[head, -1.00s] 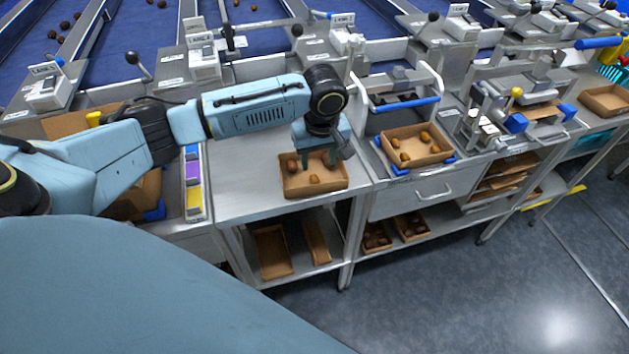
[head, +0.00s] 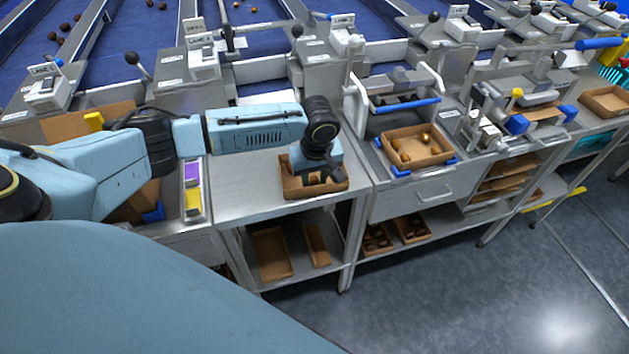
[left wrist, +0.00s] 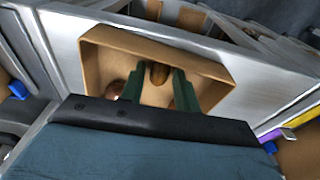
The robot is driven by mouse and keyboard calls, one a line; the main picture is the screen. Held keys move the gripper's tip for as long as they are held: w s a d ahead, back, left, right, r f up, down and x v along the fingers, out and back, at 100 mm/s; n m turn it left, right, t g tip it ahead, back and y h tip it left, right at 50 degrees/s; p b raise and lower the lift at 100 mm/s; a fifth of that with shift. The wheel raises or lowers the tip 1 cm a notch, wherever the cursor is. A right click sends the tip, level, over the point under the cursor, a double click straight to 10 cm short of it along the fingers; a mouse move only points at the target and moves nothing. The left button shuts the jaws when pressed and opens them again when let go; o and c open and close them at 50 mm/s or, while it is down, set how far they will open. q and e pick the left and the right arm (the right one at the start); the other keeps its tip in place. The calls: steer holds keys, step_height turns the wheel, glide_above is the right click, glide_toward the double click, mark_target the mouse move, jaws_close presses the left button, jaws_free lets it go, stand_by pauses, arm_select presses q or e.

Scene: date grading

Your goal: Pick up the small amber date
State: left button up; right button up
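A cardboard tray (head: 291,187) stands on the steel table in the head view, with my left gripper lowered into it. In the left wrist view the green fingers of my left gripper (left wrist: 160,80) are apart, one on each side of an amber-brown date (left wrist: 158,73). A narrow gap seems to show between date and fingers. A darker date (left wrist: 115,88) lies left of the fingers, partly hidden. In the head view my wrist covers most of the tray's inside. My right gripper is not in view.
A second cardboard tray (head: 409,163) with several dates sits on the scale-like stand to the right. A lower shelf holds more trays (head: 271,253). The tabletop (head: 245,190) left of the near tray is bare.

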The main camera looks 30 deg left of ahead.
arm_select(q)
steer(key=c, duration=0.3)
steer(key=shift+c, duration=0.2)
